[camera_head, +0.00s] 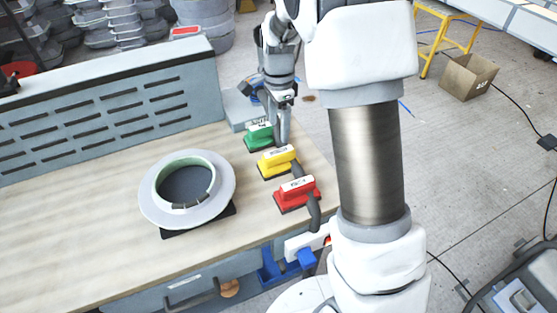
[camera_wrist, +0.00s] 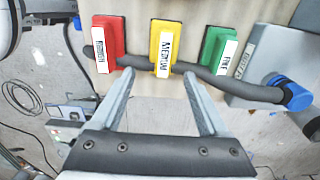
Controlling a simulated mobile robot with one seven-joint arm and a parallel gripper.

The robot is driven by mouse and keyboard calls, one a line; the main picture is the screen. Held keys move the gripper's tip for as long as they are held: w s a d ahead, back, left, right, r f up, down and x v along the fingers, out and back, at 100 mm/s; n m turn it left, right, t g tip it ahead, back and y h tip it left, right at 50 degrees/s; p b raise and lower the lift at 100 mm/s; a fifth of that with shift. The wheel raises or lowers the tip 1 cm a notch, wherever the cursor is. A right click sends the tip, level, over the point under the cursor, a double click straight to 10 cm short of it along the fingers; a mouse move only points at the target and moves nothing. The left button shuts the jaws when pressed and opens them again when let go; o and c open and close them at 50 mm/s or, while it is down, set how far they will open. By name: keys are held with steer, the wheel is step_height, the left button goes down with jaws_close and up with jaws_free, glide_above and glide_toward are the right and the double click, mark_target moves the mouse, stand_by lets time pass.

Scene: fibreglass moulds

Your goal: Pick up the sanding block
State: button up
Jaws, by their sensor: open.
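Three sanding blocks stand in a row near the bench's right edge: green (camera_head: 259,137), yellow (camera_head: 277,162) and red (camera_head: 296,194). In the wrist view the red block (camera_wrist: 108,38) is left, the yellow block (camera_wrist: 166,45) central with a label reading MEDIUM, and the green block (camera_wrist: 219,50) right, labelled FINE. The red label is hard to read. My gripper (camera_head: 281,130) is open and empty at the bench edge beside the green and yellow blocks. In the wrist view its fingers (camera_wrist: 158,78) point towards the yellow block, spread wider than it.
A dark hose (camera_wrist: 215,78) crosses the wrist view beside the blocks and ends in a blue fitting (camera_wrist: 291,95). A ring-shaped mould (camera_head: 151,196) sits on the bench (camera_head: 75,225) left of the blocks. A slotted panel (camera_head: 105,112) stands at the back. The bench front-left is clear.

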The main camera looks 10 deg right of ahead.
mark_target(279, 152)
step_height(279, 152, down, 7)
steer(key=shift+r, duration=0.15)
steer(key=shift+w+d+f+p, duration=0.15)
steer(key=shift+w+f, duration=0.1)
steer(key=shift+f, duration=1.1)
steer(key=shift+w+a+f+p, duration=0.1)
steer(key=shift+w+f+p, duration=0.1)
steer(key=shift+f, duration=1.1)
jaws_close()
